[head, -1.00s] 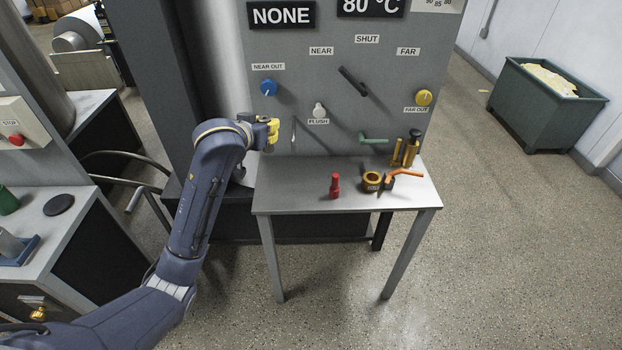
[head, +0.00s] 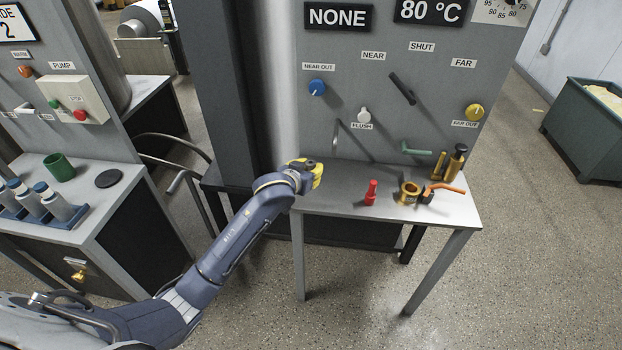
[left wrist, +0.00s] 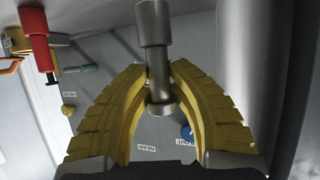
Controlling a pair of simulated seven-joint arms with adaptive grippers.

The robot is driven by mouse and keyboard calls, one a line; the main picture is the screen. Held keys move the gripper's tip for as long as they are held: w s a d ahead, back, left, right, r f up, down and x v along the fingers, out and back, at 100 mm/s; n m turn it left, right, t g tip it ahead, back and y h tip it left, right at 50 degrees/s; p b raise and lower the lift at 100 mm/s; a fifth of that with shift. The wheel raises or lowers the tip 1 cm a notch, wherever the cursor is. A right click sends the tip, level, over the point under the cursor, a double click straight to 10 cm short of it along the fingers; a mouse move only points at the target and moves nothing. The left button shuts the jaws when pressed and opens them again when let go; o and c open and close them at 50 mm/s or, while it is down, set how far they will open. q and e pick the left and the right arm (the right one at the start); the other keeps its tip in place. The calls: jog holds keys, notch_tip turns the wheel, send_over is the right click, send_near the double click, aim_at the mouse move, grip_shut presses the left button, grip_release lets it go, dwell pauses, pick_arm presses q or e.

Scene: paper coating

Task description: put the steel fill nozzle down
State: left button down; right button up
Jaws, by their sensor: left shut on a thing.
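My left gripper (head: 316,174) is at the left end of the small steel table (head: 340,192), in front of the grey panel. In the left wrist view its yellow ridged fingers (left wrist: 160,80) are shut on the steel fill nozzle (left wrist: 154,25), a grey stepped cylinder with a wider end and a flared rim. In the head view the nozzle is mostly hidden by the fingers. I cannot tell whether it touches the table. My right gripper is not in view.
A red nozzle-like piece (head: 371,193), a brass ring (head: 409,192), an orange-handled tool (head: 445,188) and brass cylinders (head: 456,160) stand on the table's right half. A green lever (head: 422,152) juts from the panel above. The table between my gripper and the red piece is bare.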

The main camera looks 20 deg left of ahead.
pick_arm(q)
jog(key=shift+f, duration=2.05)
jog(key=shift+f, duration=0.15)
jog(key=c, duration=1.3)
grip_release()
jog(key=shift+o, duration=0.2)
